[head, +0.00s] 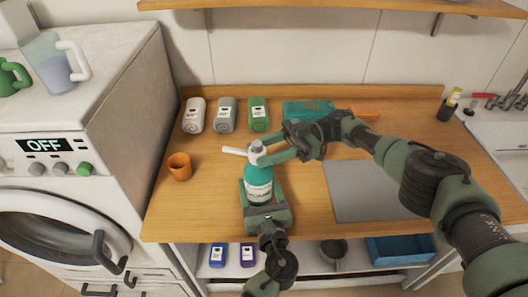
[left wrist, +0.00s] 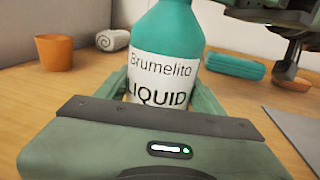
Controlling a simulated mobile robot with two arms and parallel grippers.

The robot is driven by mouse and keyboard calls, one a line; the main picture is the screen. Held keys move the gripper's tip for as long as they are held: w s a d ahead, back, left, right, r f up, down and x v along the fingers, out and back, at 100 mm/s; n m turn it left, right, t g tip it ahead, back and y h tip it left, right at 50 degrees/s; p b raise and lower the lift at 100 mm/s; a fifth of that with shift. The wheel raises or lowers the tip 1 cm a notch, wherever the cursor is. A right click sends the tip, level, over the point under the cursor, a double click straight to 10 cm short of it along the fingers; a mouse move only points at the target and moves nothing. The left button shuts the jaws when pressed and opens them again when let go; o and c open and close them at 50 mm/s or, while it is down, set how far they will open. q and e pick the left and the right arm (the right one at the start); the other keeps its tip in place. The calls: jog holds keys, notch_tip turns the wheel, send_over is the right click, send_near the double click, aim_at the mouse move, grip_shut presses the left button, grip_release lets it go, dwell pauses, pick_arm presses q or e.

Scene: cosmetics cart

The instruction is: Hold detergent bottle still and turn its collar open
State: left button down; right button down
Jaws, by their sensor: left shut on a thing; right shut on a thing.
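The detergent bottle (head: 258,187) is teal with a white label and stands upright on the wooden counter. In the left wrist view the bottle (left wrist: 168,40) shows its label, "Brumelito LIQUID", close up. My left gripper (head: 262,200) is shut around its lower body from the front, a finger on each side. The pale collar and pump head (head: 257,149) sit on top, with a white spout pointing left. My right gripper (head: 272,155) comes from the right and is shut on the collar area. Its fingers partly hide the collar.
An orange cup (head: 180,166) stands left of the bottle. Rolled towels (head: 226,114) and a teal folded towel (head: 308,110) lie behind. A grey mat (head: 372,190) lies to the right. A washing machine (head: 75,130) borders the counter at left, a sink (head: 497,140) at right.

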jog(key=shift+d+g, duration=0.1)
jog(key=shift+g, duration=0.3)
dwell(0.3)
jog(key=c, duration=0.9)
grip_release()
jog(key=shift+r, duration=0.1)
notch_tip(320, 180, up, 10)
jog(key=shift+f, duration=0.15)
